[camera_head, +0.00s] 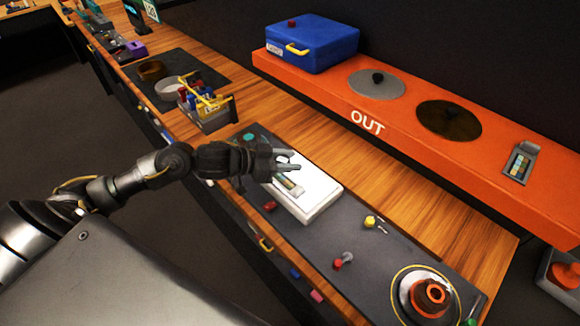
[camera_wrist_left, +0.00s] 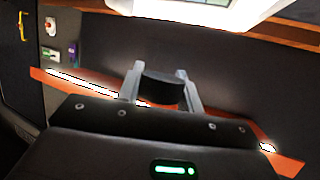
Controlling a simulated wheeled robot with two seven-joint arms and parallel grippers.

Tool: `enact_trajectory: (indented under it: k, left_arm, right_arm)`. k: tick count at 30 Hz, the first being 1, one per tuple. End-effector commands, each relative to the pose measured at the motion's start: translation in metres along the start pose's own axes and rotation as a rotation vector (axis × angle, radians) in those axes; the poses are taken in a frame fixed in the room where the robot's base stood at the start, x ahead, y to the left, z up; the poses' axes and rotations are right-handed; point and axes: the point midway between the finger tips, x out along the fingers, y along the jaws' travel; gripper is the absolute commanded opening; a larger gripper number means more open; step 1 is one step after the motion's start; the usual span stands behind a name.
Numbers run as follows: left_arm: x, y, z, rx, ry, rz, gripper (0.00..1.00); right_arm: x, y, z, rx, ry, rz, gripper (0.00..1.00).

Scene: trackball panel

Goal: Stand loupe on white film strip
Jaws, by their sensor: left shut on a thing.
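The white light box (camera_head: 318,192) lies on the dark panel of the wooden bench. A small film strip with coloured frames (camera_head: 290,187) lies on it, partly below my left gripper; I cannot tell its border colour well. My left gripper (camera_head: 286,166) is over the left part of the light box. In the left wrist view its two grey fingers are shut on a short black cylinder, which looks like the loupe (camera_wrist_left: 162,92). In the head view the loupe is mostly hidden by the gripper. My right gripper is not in view.
An orange shelf marked OUT (camera_head: 330,93) carries a blue case (camera_head: 312,48), two discs and a small grey holder (camera_head: 521,162). A tool rack (camera_head: 206,107) stands behind left. Knobs, such as a yellow one (camera_head: 369,222), and an orange trackball ring (camera_head: 431,296) are in front.

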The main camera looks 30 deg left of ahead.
Motion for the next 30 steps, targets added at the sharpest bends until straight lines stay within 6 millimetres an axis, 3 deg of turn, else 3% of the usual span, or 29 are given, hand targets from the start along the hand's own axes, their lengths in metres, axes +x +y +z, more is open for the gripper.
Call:
enact_trajectory:
  k: [6,13,25,26,30]
  left_arm:
    - [0.008,-0.002,0.004,-0.003,0.001,0.0,0.14]
    - [0.017,-0.002,0.031,-0.002,-0.002,-0.001,0.14]
    - [0.02,-0.002,0.037,0.0,0.0,-0.001,0.14]
    - [0.019,-0.002,0.036,0.001,0.0,-0.001,0.4]
    - [0.019,-0.002,0.036,0.0,0.0,-0.001,0.58]
  right_arm:
    - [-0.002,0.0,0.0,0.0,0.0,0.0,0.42]
    - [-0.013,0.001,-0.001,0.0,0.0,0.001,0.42]
    - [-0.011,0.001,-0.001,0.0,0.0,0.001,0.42]
    - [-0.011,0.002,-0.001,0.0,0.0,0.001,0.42]
    - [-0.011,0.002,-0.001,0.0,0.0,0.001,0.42]
